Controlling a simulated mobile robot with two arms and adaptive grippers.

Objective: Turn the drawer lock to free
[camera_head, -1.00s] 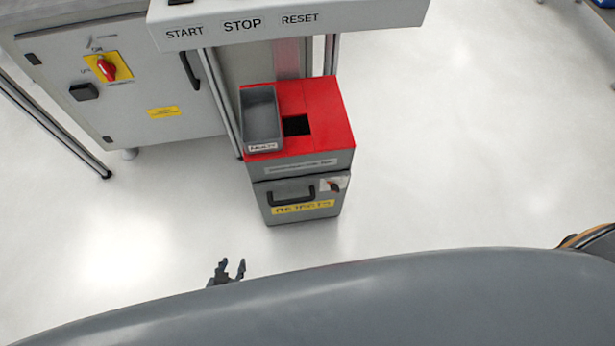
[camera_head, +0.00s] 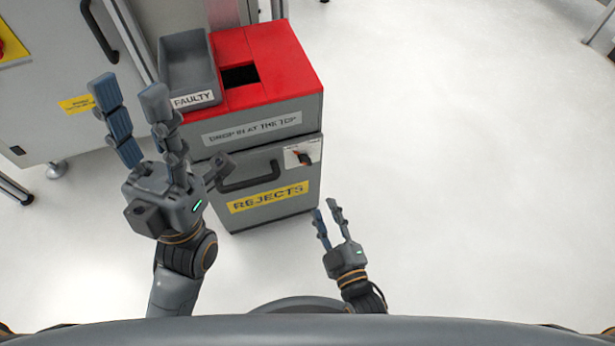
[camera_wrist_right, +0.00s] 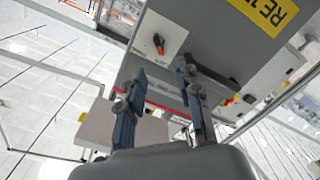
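The drawer lock (camera_head: 303,157) is a small dark and orange-red knob on a white plate at the upper right of the grey REJECTS drawer front (camera_head: 285,200). The drawer looks closed.
A grey FAULTY tray (camera_head: 186,65) sits on the cabinet's red top (camera_head: 275,60), beside a square opening. A dark drawer handle (camera_head: 250,178) is left of the lock. Grey machine doors stand at the left. The floor (camera_head: 450,180) to the right is clear.

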